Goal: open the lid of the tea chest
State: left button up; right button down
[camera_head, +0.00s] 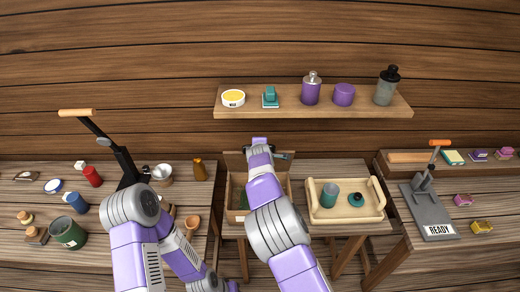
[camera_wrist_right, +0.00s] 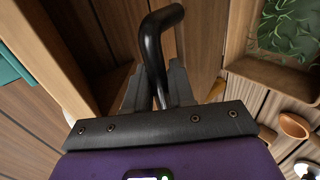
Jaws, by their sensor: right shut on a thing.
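The wooden tea chest (camera_head: 233,213) stands mid-picture in the head view, its top open and green leaves inside, partly hidden by my right arm. Its lid (camera_head: 234,161) is raised at the back edge. The leaves (camera_wrist_right: 290,28) also show in the right wrist view, at upper right. My right gripper (camera_wrist_right: 160,88) is shut on a black bent handle (camera_wrist_right: 152,45); the handle's lower part is between the fingers. In the head view this gripper (camera_head: 267,151) is at the raised lid, its fingers small and mostly hidden.
A wooden tray (camera_head: 318,214) with a teal canister (camera_head: 329,194) and a teal lid (camera_head: 356,199) stands right of the chest. A shelf (camera_head: 390,110) with jars hangs above. Right table: a grey press (camera_head: 425,206).

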jog(key=shift+f, duration=0.15)
jog(key=c, duration=1.1)
grip_release()
jog(key=shift+s+r, duration=0.3)
jog(key=b+v, duration=0.2)
jog(key=v, duration=0.4)
jog(key=shift+s+r, duration=0.15)
jog(key=shift+s, duration=0.15)
